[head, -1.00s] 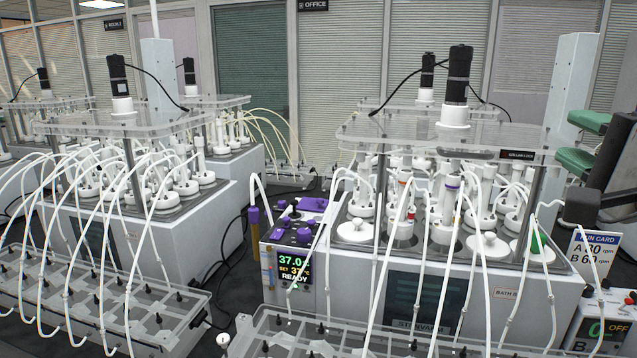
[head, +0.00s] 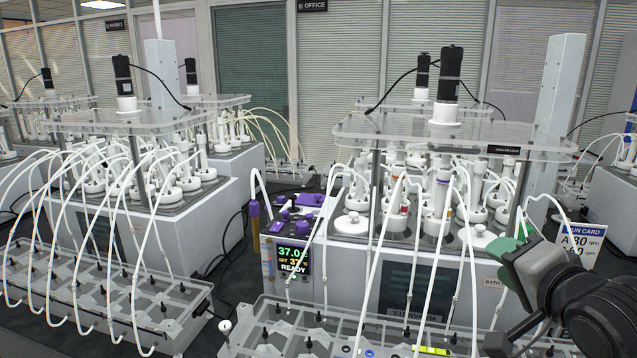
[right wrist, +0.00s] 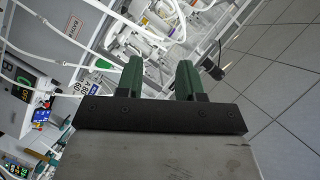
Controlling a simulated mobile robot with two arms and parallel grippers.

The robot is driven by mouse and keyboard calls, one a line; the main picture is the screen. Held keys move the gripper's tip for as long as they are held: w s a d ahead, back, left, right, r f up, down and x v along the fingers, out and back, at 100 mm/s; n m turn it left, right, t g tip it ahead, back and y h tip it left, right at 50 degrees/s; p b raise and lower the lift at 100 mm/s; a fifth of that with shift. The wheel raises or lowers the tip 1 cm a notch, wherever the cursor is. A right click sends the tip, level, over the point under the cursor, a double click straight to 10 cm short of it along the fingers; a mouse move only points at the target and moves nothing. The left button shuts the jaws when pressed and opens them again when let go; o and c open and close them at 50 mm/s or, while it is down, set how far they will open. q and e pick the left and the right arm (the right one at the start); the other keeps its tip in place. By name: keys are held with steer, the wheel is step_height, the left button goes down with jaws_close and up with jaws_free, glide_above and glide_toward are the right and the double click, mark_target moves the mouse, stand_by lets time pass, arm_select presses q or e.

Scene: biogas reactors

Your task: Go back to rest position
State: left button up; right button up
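My right gripper (head: 514,262) is at the lower right of the head view, just in front of the right corner of the near bath (head: 450,290). In the right wrist view its two green fingers (right wrist: 159,78) stand apart with nothing held between them. White tubing and glass-like vessels show beyond the fingertips there, with grey tiled floor to the right. I cannot tell from the head view how close the gripper is to the bath's tubes. My left gripper is in neither view.
A run card (head: 580,243) stands just right of my right gripper. Several white tubes arch from the bath to a clear rack (head: 262,335) in front. A controller reading 37.0 (head: 291,258) is at the bath's left. Another reactor bank (head: 190,230) stands left.

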steer(key=s+a+f+n+g, duration=0.2)
steer(key=s+f+n+g, duration=0.15)
steer(key=f, duration=0.85)
steer(key=s+a+f+n+g, duration=0.2)
steer(key=s+f+n+g, duration=0.15)
steer(key=f, duration=0.75)
steer(key=s+a+f+n+g+h, duration=0.1)
steer(key=s+f+n+g, duration=0.15)
steer(key=s+f, duration=0.55)
steer(key=s+a+f+n+g+h, duration=0.1)
steer(key=s+f+n+g, duration=0.3)
steer(key=s, duration=0.6)
step_height(320, 180, down, 29)
steer(key=b, duration=0.4)
steer(key=s+d+f+b, duration=0.1)
steer(key=s+f+b, duration=0.1)
steer(key=s+f, duration=0.6)
steer(key=s+d+f+b, duration=0.1)
steer(key=s+f, duration=0.7)
steer(key=f, duration=0.5)
steer(key=shift+s+d+f+g+b, duration=0.3)
steer(key=shift+f+g+b, duration=0.05)
steer(key=shift+f, duration=0.05)
